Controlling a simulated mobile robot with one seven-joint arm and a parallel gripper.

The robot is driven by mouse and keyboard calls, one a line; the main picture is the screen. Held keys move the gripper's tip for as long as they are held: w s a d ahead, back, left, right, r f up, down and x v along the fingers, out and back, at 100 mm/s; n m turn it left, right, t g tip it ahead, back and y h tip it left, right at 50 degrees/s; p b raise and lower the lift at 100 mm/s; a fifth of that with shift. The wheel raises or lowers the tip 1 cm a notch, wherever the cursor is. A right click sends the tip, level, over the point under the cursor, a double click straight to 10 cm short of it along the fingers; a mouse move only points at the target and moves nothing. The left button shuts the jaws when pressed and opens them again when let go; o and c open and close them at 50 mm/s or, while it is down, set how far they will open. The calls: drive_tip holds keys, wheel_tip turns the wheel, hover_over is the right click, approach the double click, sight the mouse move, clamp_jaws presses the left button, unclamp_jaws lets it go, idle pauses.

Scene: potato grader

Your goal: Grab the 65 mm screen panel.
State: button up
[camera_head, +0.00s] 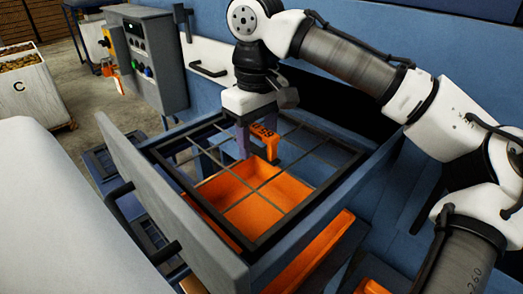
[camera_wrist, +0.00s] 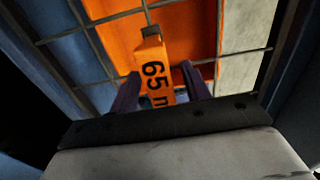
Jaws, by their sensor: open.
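The 65 mm screen panel (camera_head: 216,222) is a dark square frame with a wide wire grid, lying in the open blue drawer. An orange tag (camera_head: 265,134) stands up from the grid; in the wrist view the tag (camera_wrist: 153,72) reads "65 m", the rest hidden. My gripper (camera_head: 256,143) points down at the tag. In the wrist view my gripper (camera_wrist: 160,88) is open, with one dark finger on each side of the tag. A gap shows at the left finger; I cannot tell whether the right one touches.
An orange chute (camera_head: 270,190) lies under the grid. The drawer's grey front panel (camera_head: 165,205) stands at the near left. A control box (camera_head: 150,58) is at the back left, with a white crate (camera_head: 32,95) marked C beyond. Orange trays (camera_head: 312,258) lie below right.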

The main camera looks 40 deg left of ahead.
drive_tip(key=shift+s+a, duration=0.1)
drive_tip(key=shift+s, duration=0.1)
drive_tip(key=shift+c, duration=0.2)
drive_tip(key=shift+w, duration=0.1)
clamp_jaws()
drive_tip(key=shift+r, duration=0.15)
